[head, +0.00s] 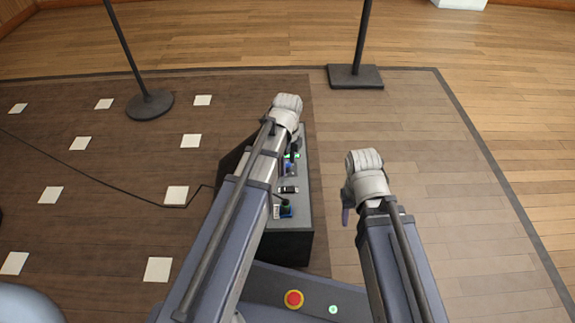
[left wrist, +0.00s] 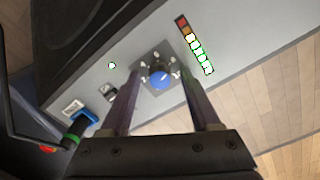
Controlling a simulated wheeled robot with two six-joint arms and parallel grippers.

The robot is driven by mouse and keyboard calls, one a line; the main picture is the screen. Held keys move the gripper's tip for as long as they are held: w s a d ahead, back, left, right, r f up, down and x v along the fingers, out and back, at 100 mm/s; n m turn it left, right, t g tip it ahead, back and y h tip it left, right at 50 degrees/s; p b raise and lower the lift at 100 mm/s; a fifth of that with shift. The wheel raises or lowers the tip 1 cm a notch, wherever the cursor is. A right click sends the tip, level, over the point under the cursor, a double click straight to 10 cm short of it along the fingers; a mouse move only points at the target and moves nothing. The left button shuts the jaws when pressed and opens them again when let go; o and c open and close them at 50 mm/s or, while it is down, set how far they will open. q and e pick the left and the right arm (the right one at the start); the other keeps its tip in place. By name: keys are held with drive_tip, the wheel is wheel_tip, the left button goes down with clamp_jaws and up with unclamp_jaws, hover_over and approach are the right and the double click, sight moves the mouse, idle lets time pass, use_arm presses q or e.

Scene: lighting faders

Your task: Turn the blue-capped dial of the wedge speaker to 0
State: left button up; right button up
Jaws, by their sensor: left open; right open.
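The wedge speaker (head: 303,222) stands below my left arm, its grey control panel facing up. The blue-capped dial (left wrist: 159,77) sits on a dark square plate ringed by pale marks. Its pointer and the numbers are too small to read. My left gripper (left wrist: 160,72) is open, with one finger on each side of the dial. I cannot tell whether the fingers touch it. In the head view the left arm hides much of the panel. My right gripper (head: 346,215) is open and empty, to the right of the speaker.
The panel also has a level strip (left wrist: 195,46) with lit segments, a green lamp (left wrist: 112,66), a rocker switch (left wrist: 108,93) and a blue plug (left wrist: 84,118) with a cable. Stand bases (head: 150,105) and (head: 355,77) are farther off. Floor to the right is clear.

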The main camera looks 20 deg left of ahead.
use_arm(q)
clamp_jaws()
idle(0.4)
idle(0.4)
